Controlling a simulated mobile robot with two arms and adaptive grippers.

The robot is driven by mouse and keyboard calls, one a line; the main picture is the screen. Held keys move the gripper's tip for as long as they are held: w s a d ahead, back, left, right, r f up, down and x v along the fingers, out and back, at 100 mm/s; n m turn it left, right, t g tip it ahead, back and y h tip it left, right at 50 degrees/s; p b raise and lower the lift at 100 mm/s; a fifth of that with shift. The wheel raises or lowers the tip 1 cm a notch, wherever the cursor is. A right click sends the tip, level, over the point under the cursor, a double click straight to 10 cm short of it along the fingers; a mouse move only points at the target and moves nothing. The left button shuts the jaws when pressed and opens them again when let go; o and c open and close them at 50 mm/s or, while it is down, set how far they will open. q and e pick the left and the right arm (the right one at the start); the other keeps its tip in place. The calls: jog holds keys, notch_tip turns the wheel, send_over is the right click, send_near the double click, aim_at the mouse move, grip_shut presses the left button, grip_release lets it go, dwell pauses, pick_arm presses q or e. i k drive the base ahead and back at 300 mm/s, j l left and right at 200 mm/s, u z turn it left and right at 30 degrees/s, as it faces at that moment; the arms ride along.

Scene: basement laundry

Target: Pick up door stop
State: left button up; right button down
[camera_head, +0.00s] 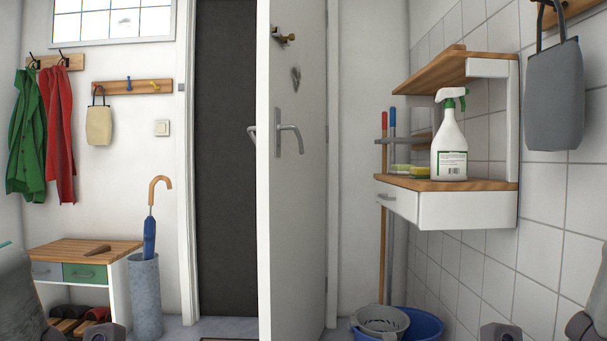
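A brown wedge, which looks like the door stop (97,250), lies on the slatted wooden top of the low bench (60,252) at the lower left. Nothing touches it from above. Dark grey parts of my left arm and gripper (104,333) show at the bottom left edge, below and in front of the bench. Parts of my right arm and gripper (500,333) show at the bottom right edge. Both are mostly cut off by the frame, so their fingers cannot be made out. Nothing held is visible.
A grey umbrella stand (145,295) with a blue umbrella (150,235) stands right beside the bench. Shoes (95,314) sit underneath. A white door (292,190) stands open mid-view. Buckets (420,323) and a wall shelf (465,208) with a spray bottle (450,140) are at right.

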aim_at(106, 248)
jog(key=u, duration=1.15)
